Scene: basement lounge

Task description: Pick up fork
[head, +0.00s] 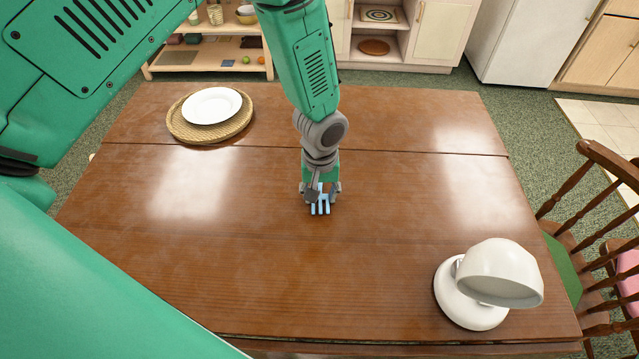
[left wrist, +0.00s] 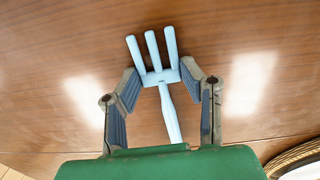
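The fork (head: 320,205) is light blue with three thick tines. It lies on the brown wooden table (head: 225,225) near its middle, tines toward me in the head view. My left gripper (head: 320,191) is down over it, with one finger on each side. In the left wrist view the fork (left wrist: 160,77) sits between the fingers of my left gripper (left wrist: 162,72), its head close to the fingertips. The fingers look apart and open; contact with the fork is not clear. The handle's end is hidden by the gripper body. My right gripper is not in view.
A white lamp-like object (head: 470,295) stands at the table's right front. A white plate (head: 212,105) rests on a woven mat (head: 180,128) at the back left. A wooden chair (head: 590,215) is at the right edge. The tabletop around the fork is clear.

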